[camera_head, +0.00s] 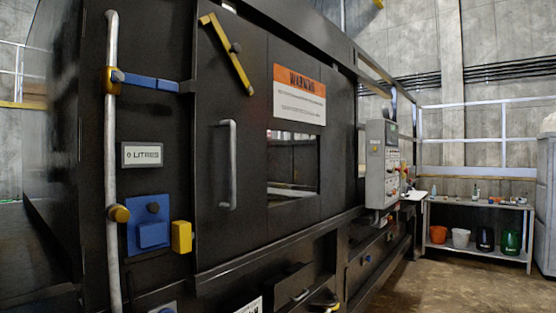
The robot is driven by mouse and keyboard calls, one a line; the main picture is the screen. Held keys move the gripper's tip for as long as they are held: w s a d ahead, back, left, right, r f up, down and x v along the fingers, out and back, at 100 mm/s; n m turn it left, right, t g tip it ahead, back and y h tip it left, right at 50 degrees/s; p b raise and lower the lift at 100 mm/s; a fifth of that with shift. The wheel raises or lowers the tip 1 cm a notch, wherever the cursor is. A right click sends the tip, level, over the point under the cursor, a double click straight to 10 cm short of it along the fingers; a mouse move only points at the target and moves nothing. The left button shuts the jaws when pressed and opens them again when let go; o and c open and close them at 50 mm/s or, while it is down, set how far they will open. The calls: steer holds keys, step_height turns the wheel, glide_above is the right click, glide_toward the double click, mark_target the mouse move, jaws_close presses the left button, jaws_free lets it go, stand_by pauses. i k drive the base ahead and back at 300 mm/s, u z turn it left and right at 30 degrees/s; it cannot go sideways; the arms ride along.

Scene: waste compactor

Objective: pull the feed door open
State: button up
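The feed door (252,215) is a black panel on the front of the big black machine. It looks shut, flush with the frame around it. A grey vertical bar handle (230,165) stands out on its left part. A yellow bar (228,55) slants across the door's top left on a dark pivot. A rectangular window (293,165) and an orange and white warning sign (300,95) are right of the handle. My gripper is not in view, and nothing is seen touching the handle.
A grey vertical pipe (111,230) with blue and yellow fittings runs left of the door. A grey control box (381,165) juts out at right. A metal table (480,205) with several pots stands farther right. The floor (440,285) before it is clear.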

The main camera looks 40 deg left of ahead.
mark_target(220, 235)
steer(key=z, duration=0.1)
steer(key=i, duration=0.85)
steer(key=u, duration=2.4)
steer(key=k, duration=0.5)
steer(key=u, duration=0.25)
steer(key=i, duration=0.5)
steer(key=z, duration=0.3)
steer(key=k, duration=0.3)
steer(key=u, duration=0.05)
